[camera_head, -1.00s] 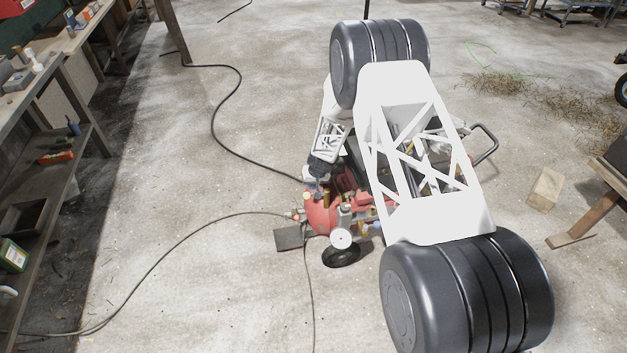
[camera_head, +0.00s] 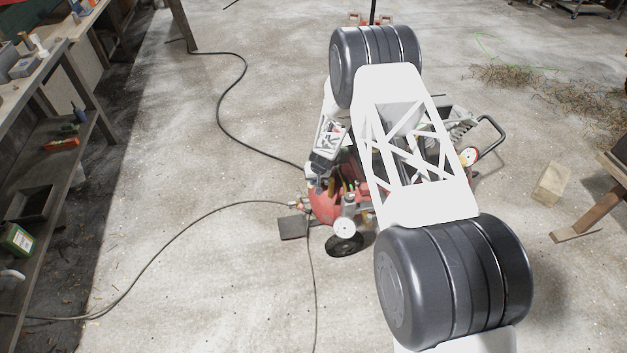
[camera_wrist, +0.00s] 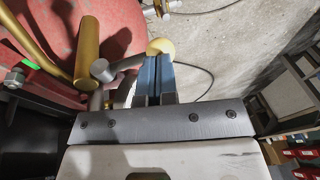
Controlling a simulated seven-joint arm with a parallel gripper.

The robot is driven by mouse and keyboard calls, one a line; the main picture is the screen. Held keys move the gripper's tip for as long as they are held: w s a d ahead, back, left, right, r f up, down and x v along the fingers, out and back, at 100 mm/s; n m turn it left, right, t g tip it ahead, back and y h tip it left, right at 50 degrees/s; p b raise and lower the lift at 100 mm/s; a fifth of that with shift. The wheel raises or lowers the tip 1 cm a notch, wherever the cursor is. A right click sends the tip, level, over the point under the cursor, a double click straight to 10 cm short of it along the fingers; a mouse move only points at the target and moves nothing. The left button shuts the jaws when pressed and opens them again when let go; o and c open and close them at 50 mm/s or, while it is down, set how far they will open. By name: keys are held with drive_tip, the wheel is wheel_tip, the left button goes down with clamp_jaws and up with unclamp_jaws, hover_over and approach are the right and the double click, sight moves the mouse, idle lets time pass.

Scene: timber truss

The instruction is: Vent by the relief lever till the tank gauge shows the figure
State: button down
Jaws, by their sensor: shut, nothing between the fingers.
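The red compressor tank (camera_head: 325,207) stands on the floor below my arm; its red side also fills the upper left of the wrist view (camera_wrist: 50,40). A white-faced gauge (camera_head: 344,228) sits at its front and another gauge (camera_head: 469,156) at its right; neither reading is legible. In the wrist view a grey rod (camera_wrist: 124,64) with a pale yellow ball (camera_wrist: 161,46) looks like the relief lever. My gripper (camera_wrist: 155,62) has its blue fingers shut and empty, their tips right at the ball and overlapping the rod. I cannot tell whether they touch it.
A thick brass cylinder (camera_wrist: 87,50) stands close left of the fingers. Dark hoses (camera_head: 150,257) cross the floor. A wheel (camera_head: 345,244) and a handle (camera_head: 490,135) belong to the compressor. A wooden block (camera_head: 551,182) lies right. Shelving (camera_head: 60,140) lines the left; open floor lies between.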

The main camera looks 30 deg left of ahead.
drive_tip(key=shift+s+a+f, duration=0.15)
drive_tip(key=shift+f, duration=0.4)
drive_tip(key=shift+s+a+f, duration=0.15)
drive_tip(key=shift+f, duration=0.35)
idle(7.0)
